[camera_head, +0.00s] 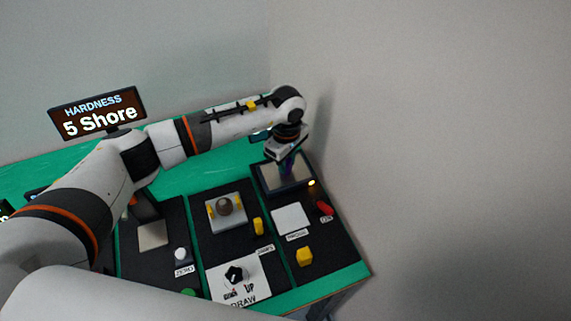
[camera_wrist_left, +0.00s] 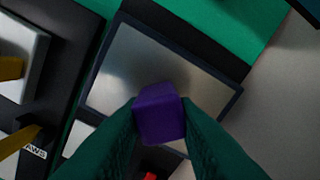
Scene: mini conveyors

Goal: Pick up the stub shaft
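A purple block (camera_wrist_left: 159,114) with a squarish end sits between the two dark green fingertips of my left gripper (camera_wrist_left: 160,125) in the left wrist view. The fingers touch it on both sides. I cannot tell for sure that this block is the stub shaft; no other thing is clearly a shaft. In the head view my left gripper (camera_head: 287,160) points down over a dark-framed metal plate (camera_head: 268,180) at the back right of the bench. A bit of purple (camera_head: 288,165) shows below it. Whether the block touches the plate is unclear. My right gripper is not in view.
A wall is close on the right. A "5 Shore" display (camera_head: 98,115) stands at the back left.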

